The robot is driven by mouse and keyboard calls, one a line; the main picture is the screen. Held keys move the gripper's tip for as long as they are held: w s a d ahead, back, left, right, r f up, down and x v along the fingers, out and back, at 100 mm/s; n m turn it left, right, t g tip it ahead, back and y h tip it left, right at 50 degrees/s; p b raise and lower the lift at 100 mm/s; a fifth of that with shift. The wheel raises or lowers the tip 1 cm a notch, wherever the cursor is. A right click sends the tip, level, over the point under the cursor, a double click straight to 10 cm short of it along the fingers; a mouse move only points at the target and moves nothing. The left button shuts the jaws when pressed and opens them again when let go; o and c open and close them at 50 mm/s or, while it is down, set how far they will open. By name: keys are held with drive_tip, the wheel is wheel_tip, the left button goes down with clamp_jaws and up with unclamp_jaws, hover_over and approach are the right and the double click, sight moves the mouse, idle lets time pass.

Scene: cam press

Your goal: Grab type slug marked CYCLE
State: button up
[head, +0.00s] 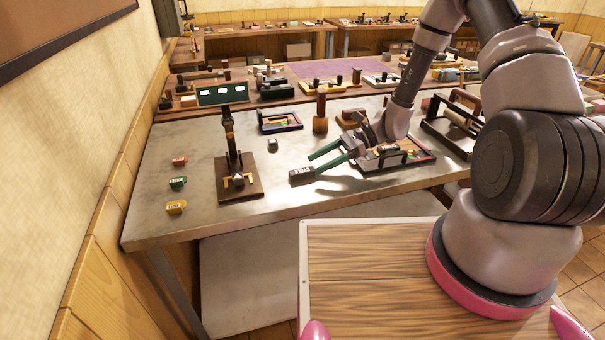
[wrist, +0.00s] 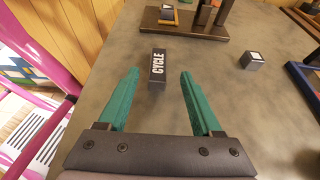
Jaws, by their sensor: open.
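The type slug marked CYCLE (wrist: 157,68) is a dark block with white lettering, lying on the metal table. It also shows in the head view (head: 302,175) near the table's front edge. My gripper (wrist: 158,75) has green fingers, open and empty. In the wrist view the slug lies between the lines of the two fingers, around the level of their tips, with gaps on both sides. In the head view my gripper (head: 328,160) is just right of the slug. I cannot tell the height of the fingers above the table.
The press (head: 238,186) stands left of the slug on a dark wooden base. A small dark cube (head: 272,145) lies behind. Red, green and yellow pieces (head: 177,183) lie at the far left. A framed tray (head: 396,162) sits to the right, under my arm.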

sight(305, 170)
drive_tip(key=x, duration=0.5)
drive_tip(key=shift+s+a+f, duration=0.1)
drive_tip(key=shift+s+a, duration=0.05)
drive_tip(key=shift+c, duration=0.3)
clamp_jaws()
idle(1.0)
